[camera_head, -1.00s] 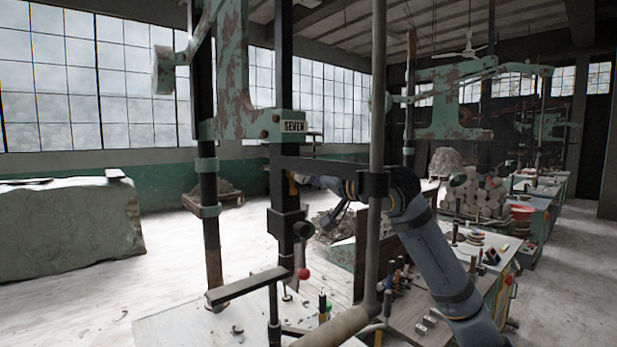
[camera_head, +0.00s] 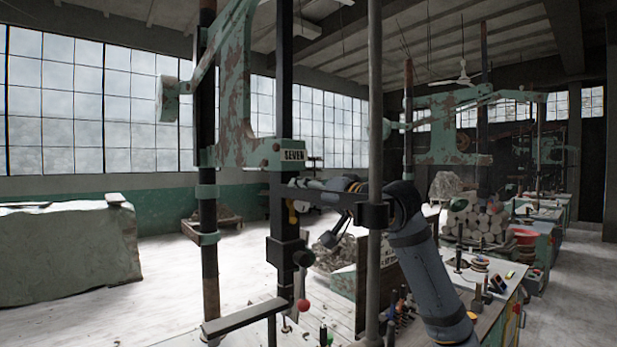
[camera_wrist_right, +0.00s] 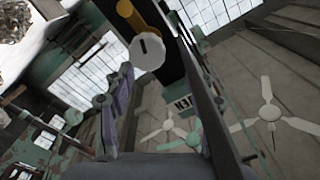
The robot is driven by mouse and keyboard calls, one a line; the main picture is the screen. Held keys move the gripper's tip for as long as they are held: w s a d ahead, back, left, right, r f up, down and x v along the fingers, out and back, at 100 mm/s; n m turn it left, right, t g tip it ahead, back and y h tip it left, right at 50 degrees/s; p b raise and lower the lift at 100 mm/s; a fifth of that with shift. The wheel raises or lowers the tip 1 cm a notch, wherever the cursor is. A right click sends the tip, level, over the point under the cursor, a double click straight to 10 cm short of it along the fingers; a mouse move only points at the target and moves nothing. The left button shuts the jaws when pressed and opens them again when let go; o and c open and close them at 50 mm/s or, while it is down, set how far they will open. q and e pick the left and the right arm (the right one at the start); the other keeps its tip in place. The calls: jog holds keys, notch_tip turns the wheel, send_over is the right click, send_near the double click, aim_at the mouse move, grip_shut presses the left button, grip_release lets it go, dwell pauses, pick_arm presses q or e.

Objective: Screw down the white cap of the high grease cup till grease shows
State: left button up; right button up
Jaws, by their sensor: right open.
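The white cap (camera_wrist_right: 148,54) with a dark mark on its face shows in the wrist view, beside a yellow-orange piece (camera_wrist_right: 137,17) on a dark post. A small yellow piece also shows in the head view (camera_head: 292,212), on the black post under the SEVEN sign; the cap itself is not clear there. No grease is discernible. My left gripper is not in view.
The grey vertical pole (camera_head: 375,120) stands in front of my right arm. A red-knobbed lever (camera_head: 303,305) and a flat bar (camera_head: 243,317) are below. A bench (camera_head: 480,300) with small tools is at right. A large stone block (camera_head: 65,255) stands left.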

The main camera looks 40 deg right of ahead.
notch_tip(320, 180, up, 6)
jog(key=shift+w+a+r, duration=0.1)
jog(key=shift+a+r, duration=0.05)
jog(key=shift+r, duration=0.6)
jog(key=shift+f, duration=0.1)
